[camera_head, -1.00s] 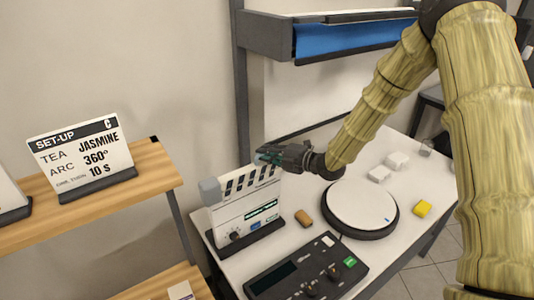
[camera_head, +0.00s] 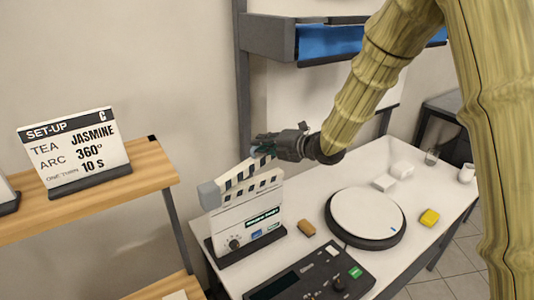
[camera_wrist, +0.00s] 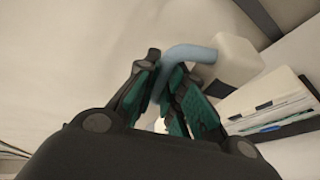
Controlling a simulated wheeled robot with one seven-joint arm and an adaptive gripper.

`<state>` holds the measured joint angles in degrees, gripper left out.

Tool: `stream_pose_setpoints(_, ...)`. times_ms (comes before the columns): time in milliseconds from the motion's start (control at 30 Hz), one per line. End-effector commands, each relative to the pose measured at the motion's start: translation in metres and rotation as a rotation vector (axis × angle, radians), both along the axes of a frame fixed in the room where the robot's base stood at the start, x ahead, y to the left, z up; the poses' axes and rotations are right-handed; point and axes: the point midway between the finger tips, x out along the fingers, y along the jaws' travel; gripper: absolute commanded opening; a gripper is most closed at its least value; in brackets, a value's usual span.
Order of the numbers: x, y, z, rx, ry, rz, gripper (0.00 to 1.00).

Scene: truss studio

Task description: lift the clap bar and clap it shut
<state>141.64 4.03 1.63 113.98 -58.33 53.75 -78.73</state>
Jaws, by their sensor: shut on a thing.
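The clapperboard (camera_head: 249,224) stands upright on a dark base at the left end of the white table. Its striped clap bar (camera_head: 238,177) is tilted up at the right end, with a wedge gap above the board's top stripes; a grey block (camera_head: 209,194) sits at its left end. My gripper (camera_head: 262,147) is at the bar's raised right end. In the wrist view, my gripper's green-padded fingers (camera_wrist: 167,100) are closed around a light-blue curved handle (camera_wrist: 190,53). The handle's join to the bar is partly hidden.
A round white turntable (camera_head: 366,214), a brown block (camera_head: 306,227) and a control box (camera_head: 315,275) lie right of the board. A yellow block (camera_head: 429,217) and white blocks (camera_head: 385,182) are farther right. A blue-lined shelf (camera_head: 335,41) hangs above; a wooden shelf (camera_head: 95,204) stands left.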

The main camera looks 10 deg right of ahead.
Motion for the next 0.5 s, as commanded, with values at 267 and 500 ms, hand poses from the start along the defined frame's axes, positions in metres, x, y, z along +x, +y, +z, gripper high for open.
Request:
stream_pose_setpoints(267,-0.004,0.012,0.02,-0.094,-0.056,0.0,0.0)
stream_pose_setpoints(500,-0.009,0.019,0.033,-0.154,-0.085,-0.002,0.0)
